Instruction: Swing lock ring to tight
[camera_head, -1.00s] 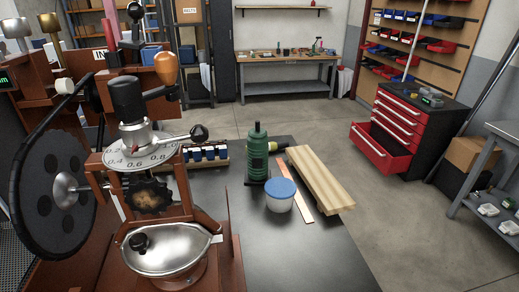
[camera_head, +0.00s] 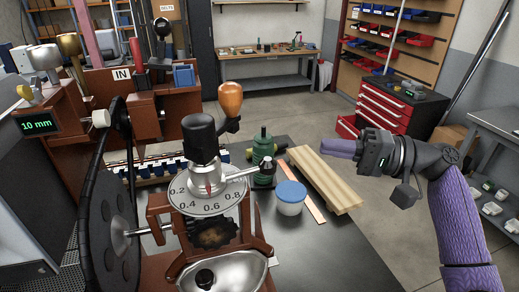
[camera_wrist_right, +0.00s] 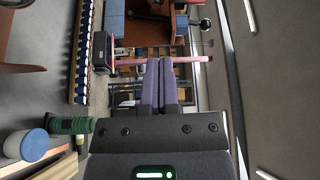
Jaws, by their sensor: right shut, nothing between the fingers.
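The lock ring (camera_head: 208,189) is a silver collar with a side lever, above the white numbered dial (camera_head: 211,207) on the brown machine. Its lever points right and ends in a black knob (camera_head: 267,165), seen in front of the green bottle. A red pointer mark shows on the collar. My right gripper (camera_head: 336,147) is to the right of the knob, apart from it, with its purple fingers closed and empty. In the right wrist view the two fingers (camera_wrist_right: 161,84) lie side by side; the lock ring cannot be made out there. My left gripper is not in view.
A blue-lidded white tub (camera_head: 290,197), a green bottle (camera_head: 262,150) and a wooden plank (camera_head: 324,181) stand on the dark table (camera_head: 335,245). A large black wheel (camera_head: 102,214) is at the machine's left. An orange-knobbed handle (camera_head: 230,102) rises behind the lock ring.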

